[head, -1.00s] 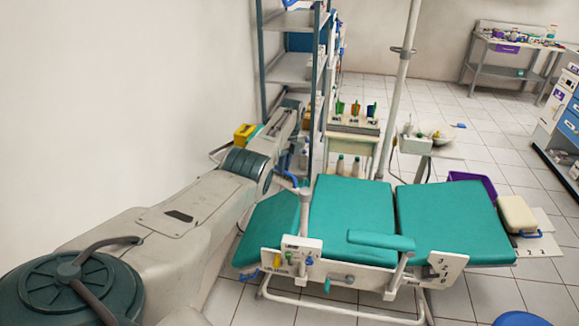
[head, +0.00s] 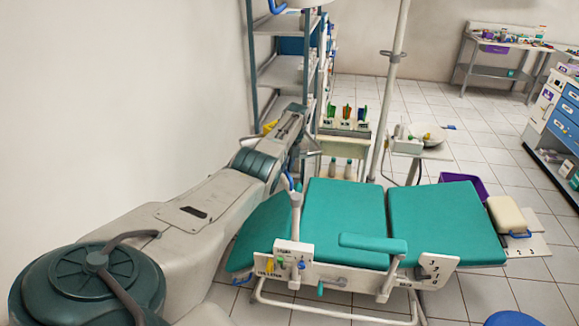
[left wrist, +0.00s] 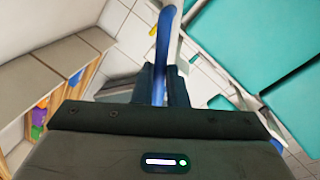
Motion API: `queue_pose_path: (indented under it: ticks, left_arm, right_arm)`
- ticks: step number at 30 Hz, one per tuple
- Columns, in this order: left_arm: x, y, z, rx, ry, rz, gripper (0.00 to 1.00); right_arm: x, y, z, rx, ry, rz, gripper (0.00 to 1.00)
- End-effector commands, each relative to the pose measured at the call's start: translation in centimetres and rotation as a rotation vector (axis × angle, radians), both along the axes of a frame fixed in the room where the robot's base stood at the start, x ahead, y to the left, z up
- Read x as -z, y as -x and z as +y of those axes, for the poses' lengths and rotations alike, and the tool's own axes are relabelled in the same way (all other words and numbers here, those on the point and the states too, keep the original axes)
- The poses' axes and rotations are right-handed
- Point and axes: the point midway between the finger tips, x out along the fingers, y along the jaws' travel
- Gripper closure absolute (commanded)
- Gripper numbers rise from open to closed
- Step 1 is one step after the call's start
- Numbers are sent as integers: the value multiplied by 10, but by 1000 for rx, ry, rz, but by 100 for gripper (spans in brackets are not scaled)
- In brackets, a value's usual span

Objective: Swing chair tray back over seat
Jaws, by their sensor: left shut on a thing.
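The dental chair with green cushions (head: 345,210) stands in the middle of the head view, with an upright white post (head: 296,215) on its near side. My left gripper (left wrist: 162,85) is shut on a blue bar handle (left wrist: 164,45) in the left wrist view. A blue curved piece (head: 289,181) shows below my left wrist in the head view, by the top of the post. The tray is mostly hidden behind my left arm, and I cannot make out its full outline. My right gripper is not in view.
A grey shelf rack (head: 282,72) stands close behind my left arm. A pole (head: 390,90) and a small stand with bottles (head: 342,145) are behind the chair. A purple bin (head: 464,184) is beyond the cushions. The space above the seat looks open.

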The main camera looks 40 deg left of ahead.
Motion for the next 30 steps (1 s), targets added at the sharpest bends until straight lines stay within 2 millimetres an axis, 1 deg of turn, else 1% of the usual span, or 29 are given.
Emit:
queue_pose_path:
  ticks: [11, 30]
  left_arm:
    - [-1, -9, -3, 179, -1, -4, 100]
    - [-2, -28, -23, 474, -1, -2, 100]
  right_arm:
    - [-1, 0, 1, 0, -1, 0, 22]
    - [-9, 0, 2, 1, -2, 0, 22]
